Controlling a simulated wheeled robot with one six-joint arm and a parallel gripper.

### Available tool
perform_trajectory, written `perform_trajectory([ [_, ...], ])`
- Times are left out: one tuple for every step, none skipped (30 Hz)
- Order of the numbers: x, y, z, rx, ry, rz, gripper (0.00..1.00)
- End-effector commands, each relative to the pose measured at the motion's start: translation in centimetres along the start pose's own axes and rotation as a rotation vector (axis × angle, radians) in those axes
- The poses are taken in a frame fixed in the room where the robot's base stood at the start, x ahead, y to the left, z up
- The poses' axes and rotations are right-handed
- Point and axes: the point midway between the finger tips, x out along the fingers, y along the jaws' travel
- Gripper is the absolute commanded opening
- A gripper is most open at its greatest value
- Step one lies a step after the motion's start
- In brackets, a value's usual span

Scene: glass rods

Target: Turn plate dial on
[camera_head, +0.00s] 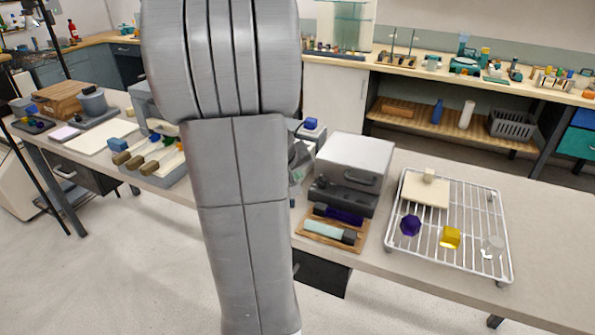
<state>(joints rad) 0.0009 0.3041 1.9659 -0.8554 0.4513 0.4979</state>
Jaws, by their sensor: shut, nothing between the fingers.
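I cannot clearly make out a plate dial. A grey box-shaped device (358,152) with a handle stands on the bench right of my arm. A dark part (342,196) with small raised shapes sits at its front, and I cannot tell whether one is a dial. Another small device with a blue piece (311,124) on it stands behind, partly hidden by my arm. My arm fills the middle of the view and covers part of the bench. I do not see my gripper's fingers.
A white wire rack (505,235) holds a cream block, a purple piece, a yellow piece and a clear piece. A wooden tray (303,236) with dark and pale bars lies before the grey device. Bare bench (550,210) lies at right. Blocks and trays crowd the left.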

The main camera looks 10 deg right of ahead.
Motion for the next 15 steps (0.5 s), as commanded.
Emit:
perform_trajectory([
  [1.3, -0.1, 0.2, 0.002, -0.006, -0.001, 0.0],
  [1.9, -0.1, 0.2, 0.0, -0.005, -0.001, 0.0],
  [2.7, -0.1, 0.2, 0.001, -0.006, 0.0, 0.0],
  [3.3, -0.1, 0.2, 0.002, -0.004, 0.0, 0.0],
  [3.9, -0.1, 0.3, 0.001, -0.005, 0.0, 0.0],
  [4.6, -0.1, 0.3, 0.002, -0.005, -0.001, 0.0],
  [5.3, -0.1, 0.2, 0.0, -0.004, -0.001, 0.0],
  [5.8, -0.1, 0.3, 0.002, -0.005, -0.001, 0.0],
  [6.6, -0.1, 0.3, 0.001, -0.005, -0.001, 0.0],
  [7.0, 0.0, 0.3, 0.001, -0.005, -0.002, 0.0],
  [6.7, 0.9, 0.0, 0.004, -0.003, 0.0, 0.0],
  [6.8, 1.5, 0.0, 0.005, -0.004, 0.001, 0.0],
  [7.0, 1.8, 0.0, 0.004, -0.003, 0.0, 0.0],
  [7.2, 2.1, 0.0, 0.004, -0.003, 0.0, 0.0],
  [7.4, 2.5, 0.0, 0.003, -0.003, 0.001, 0.0],
])
